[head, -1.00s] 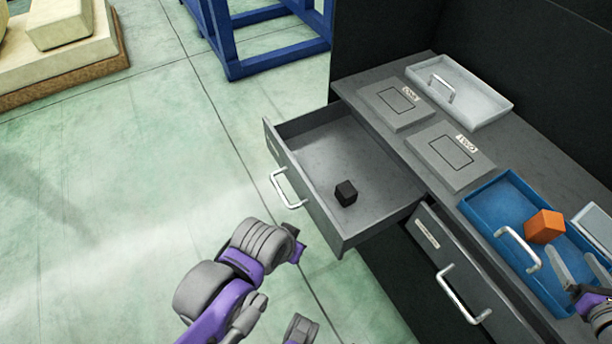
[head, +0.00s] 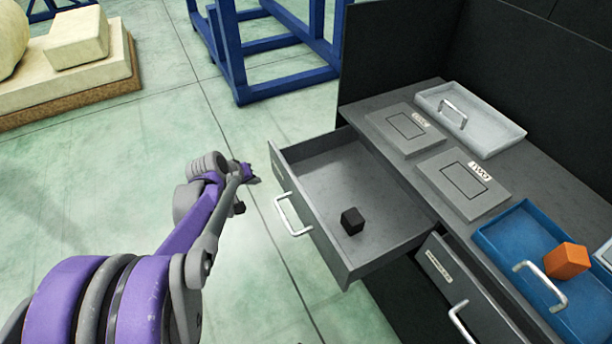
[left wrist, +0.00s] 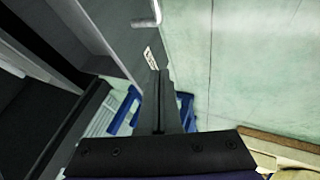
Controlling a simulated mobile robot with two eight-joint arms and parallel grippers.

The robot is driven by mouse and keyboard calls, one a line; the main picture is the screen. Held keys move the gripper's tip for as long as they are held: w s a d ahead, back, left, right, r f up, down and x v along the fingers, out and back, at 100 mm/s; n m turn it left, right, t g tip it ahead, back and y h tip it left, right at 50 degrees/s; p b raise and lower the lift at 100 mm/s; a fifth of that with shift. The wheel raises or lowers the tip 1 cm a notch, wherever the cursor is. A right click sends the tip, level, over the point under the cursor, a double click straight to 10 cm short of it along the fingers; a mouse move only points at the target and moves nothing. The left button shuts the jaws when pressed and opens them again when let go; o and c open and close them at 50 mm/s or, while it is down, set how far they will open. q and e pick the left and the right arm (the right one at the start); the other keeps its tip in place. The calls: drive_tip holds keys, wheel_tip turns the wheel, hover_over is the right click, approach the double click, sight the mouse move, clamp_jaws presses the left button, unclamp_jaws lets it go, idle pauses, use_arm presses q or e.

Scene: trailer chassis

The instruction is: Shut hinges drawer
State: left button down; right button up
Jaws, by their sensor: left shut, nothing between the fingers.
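A grey drawer (head: 318,222) stands pulled out from the left end of the workbench, with a silver bar handle (head: 291,215) on its front. A small black cube (head: 352,220) lies inside it. The drawer front also shows in the left wrist view (left wrist: 118,38), with a white label too small to read. My left gripper (head: 249,175) is beyond the handle, to the left of the drawer front and apart from it. Its fingers (left wrist: 163,105) are shut and empty. My right gripper is out of view.
A second drawer (head: 462,285) with its own handle sits to the right. On the worktop are a blue tray (head: 497,228), an orange cube (head: 567,260), a light grey tray (head: 490,118) and two flat grey plates.

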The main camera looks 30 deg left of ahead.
use_arm(q)
drive_tip(key=shift+w+d+f+b, duration=0.25)
drive_tip(key=shift+w+f+b, duration=0.2)
drive_tip(key=shift+w+f, duration=0.95)
drive_tip(key=shift+w+d+f+b, duration=0.25)
drive_tip(key=shift+w+f+b, duration=0.25)
drive_tip(key=shift+w+f, duration=0.9)
drive_tip(key=shift+w+d+f+b, duration=0.25)
drive_tip(key=shift+w+f+b, duration=0.2)
drive_tip(key=shift+w+f, duration=0.95)
drive_tip(key=shift+w+r, duration=0.35)
drive_tip(key=w+d, duration=0.6)
drive_tip(key=w, duration=0.4)
drive_tip(key=w+d, duration=0.7)
drive_tip(key=w, duration=0.4)
drive_tip(key=shift+w+d+b, duration=0.15)
drive_tip(key=shift+w+b, duration=0.15)
drive_tip(key=shift+b, duration=0.05)
drive_tip(key=shift+r, duration=0.15)
